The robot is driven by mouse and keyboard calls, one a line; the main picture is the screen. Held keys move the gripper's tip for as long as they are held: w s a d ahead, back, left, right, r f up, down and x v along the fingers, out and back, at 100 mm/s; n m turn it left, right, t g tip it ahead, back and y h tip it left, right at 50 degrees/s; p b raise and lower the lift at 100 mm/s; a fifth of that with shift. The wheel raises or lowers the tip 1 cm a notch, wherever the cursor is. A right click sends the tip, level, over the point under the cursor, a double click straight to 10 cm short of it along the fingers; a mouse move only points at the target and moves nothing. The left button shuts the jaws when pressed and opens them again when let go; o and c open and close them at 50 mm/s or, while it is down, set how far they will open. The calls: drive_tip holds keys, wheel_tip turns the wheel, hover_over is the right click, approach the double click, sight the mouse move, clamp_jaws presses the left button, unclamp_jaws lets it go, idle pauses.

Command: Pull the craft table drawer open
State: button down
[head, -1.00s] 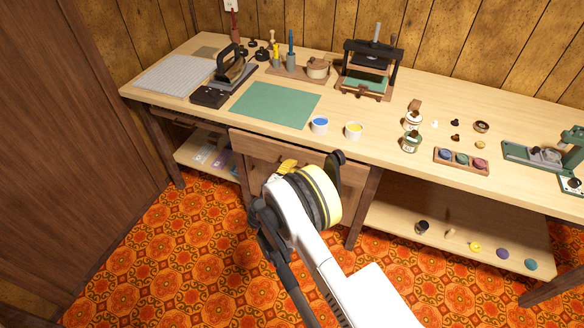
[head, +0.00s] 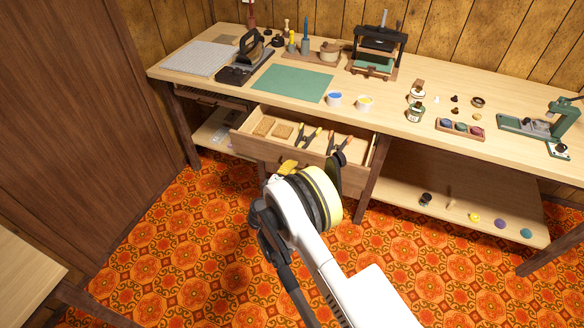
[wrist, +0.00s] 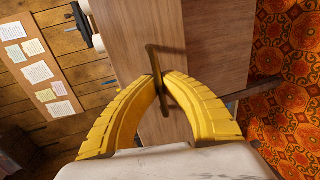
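The craft table drawer (head: 245,148) stands pulled out from under the tabletop in the head view, its inside showing. It holds tan square pieces (head: 273,129) and several plier-like tools (head: 310,136). My gripper (wrist: 164,86) has its yellow fingers closed around the drawer's dark bar handle (wrist: 152,57) in the wrist view, against the wooden drawer front (wrist: 130,35). In the head view, my arm and wrist hide the handle and part of the drawer front; only a little yellow of the fingers shows.
The craft table (head: 400,135) carries a green mat (head: 292,83), two small paint pots, a press (head: 377,50) and other tools. A lower shelf (head: 455,195) holds small items at right. A table corner (head: 25,275) is at lower left. Patterned floor is open in front.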

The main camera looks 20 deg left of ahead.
drive_tip(key=c, duration=1.6)
unclamp_jaws()
drive_tip(key=shift+o, duration=0.2)
drive_tip(key=shift+r, duration=0.1)
drive_tip(key=o, duration=0.8)
wheel_tip(320, 180, up, 7)
drive_tip(key=shift+w+f, duration=0.1)
drive_tip(key=shift+w, duration=0.05)
drive_tip(key=shift+s+r, duration=0.2)
drive_tip(key=shift+r, duration=0.65)
drive_tip(key=c, duration=0.8)
drive_tip(key=shift+w+r, duration=0.1)
drive_tip(key=shift+r, duration=0.6)
